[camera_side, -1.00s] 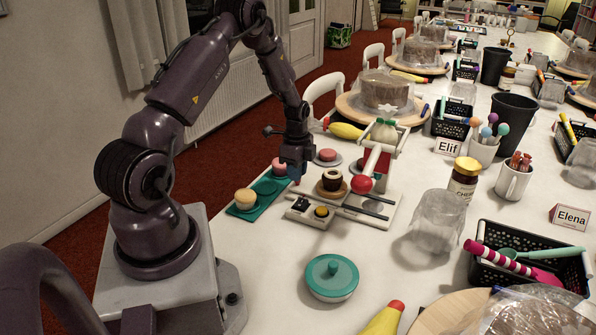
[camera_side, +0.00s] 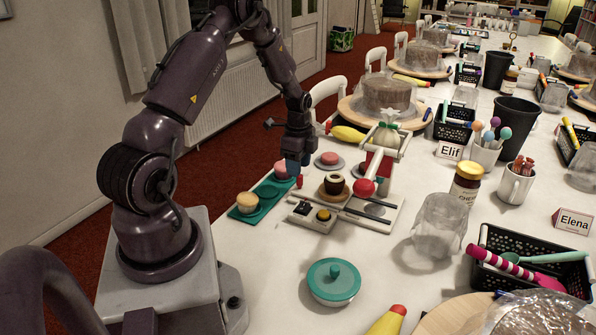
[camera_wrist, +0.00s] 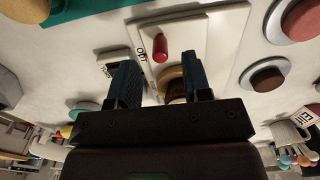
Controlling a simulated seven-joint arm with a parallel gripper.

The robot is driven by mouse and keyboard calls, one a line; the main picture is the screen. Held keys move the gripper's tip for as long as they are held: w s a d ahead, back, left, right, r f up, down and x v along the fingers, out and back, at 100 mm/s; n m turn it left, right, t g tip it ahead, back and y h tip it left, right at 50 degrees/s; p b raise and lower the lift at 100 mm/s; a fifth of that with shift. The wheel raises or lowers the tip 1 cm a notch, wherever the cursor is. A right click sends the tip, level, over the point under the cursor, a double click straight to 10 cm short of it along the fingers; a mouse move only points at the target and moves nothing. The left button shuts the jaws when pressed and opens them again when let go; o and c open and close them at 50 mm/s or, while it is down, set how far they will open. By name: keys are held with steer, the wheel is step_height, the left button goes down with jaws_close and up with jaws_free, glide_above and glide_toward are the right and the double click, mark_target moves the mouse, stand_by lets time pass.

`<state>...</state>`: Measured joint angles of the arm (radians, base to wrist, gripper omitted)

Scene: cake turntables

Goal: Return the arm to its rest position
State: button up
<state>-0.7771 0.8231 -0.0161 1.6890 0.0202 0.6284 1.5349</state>
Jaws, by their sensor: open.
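My gripper (camera_side: 292,164) hangs with its fingers down above the near-left end of the press device, beside the teal tray (camera_side: 262,205). In the wrist view my gripper (camera_wrist: 158,78) has its two blue fingers spread apart with nothing between the tips. A small red peg (camera_side: 299,182) stands just below it; it also shows in the wrist view (camera_wrist: 160,48), clear of the fingers.
A pale cupcake (camera_side: 247,199) and a pink one sit on the teal tray. A pink-topped cake (camera_side: 329,158) is on a plate behind. Space above the gripper looks clear.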

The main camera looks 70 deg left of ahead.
steer(key=shift+r, duration=1.9)
steer(key=shift+s+d+n, duration=0.1)
steer(key=shift+n, duration=0.7)
steer(key=s+d+r+n+t, duration=0.2)
steer(key=s+d+r, duration=0.2)
steer(key=d+r, duration=0.4)
steer(key=s+d+r+n+t, duration=0.1)
steer(key=s+d+r+n, duration=0.2)
steer(key=d+r, duration=0.4)
steer(key=s+d+r+n+t, duration=0.2)
steer(key=s+d+r, duration=0.2)
steer(key=d+r, duration=0.4)
steer(key=d, duration=0.7)
steer(key=shift+s+r+t, duration=0.3)
steer(key=shift+s, duration=0.1)
